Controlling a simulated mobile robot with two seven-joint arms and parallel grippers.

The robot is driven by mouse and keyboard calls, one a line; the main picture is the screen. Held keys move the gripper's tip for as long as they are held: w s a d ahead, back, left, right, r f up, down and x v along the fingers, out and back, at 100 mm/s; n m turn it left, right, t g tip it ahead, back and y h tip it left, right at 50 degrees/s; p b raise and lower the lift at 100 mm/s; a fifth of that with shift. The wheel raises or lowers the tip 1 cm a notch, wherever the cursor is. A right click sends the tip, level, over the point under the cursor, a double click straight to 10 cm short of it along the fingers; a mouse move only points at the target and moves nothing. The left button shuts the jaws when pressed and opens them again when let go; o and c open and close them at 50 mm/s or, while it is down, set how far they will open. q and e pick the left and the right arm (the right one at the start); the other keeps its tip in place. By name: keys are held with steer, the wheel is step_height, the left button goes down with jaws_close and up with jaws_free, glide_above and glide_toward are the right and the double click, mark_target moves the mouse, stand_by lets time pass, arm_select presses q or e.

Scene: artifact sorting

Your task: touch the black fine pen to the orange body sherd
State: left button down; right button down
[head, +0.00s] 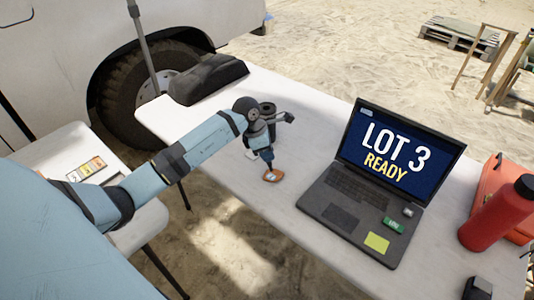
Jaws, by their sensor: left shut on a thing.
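My left gripper (267,156) is over the white table, left of the laptop, pointing down. It is shut on a thin dark thing, which looks like the black fine pen (270,166). Most of the pen is hidden by the fingers. The orange body sherd (273,176) lies on the table right below the gripper. The pen's lower end is at or just above the sherd's upper edge; I cannot tell whether they touch. My right gripper is not in view.
An open laptop (352,196) reading "LOT 3 READY" stands right of the sherd, with small items on it. A red bottle (498,213) and an orange case (490,190) are at the right. A dark bag (208,80) lies at the far left.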

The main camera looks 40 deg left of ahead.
arm_select(q)
steer(key=shift+r+p, duration=0.75)
steer(key=shift+r, duration=0.65)
steer(key=shift+r+p, duration=0.6)
steer(key=shift+r, duration=0.5)
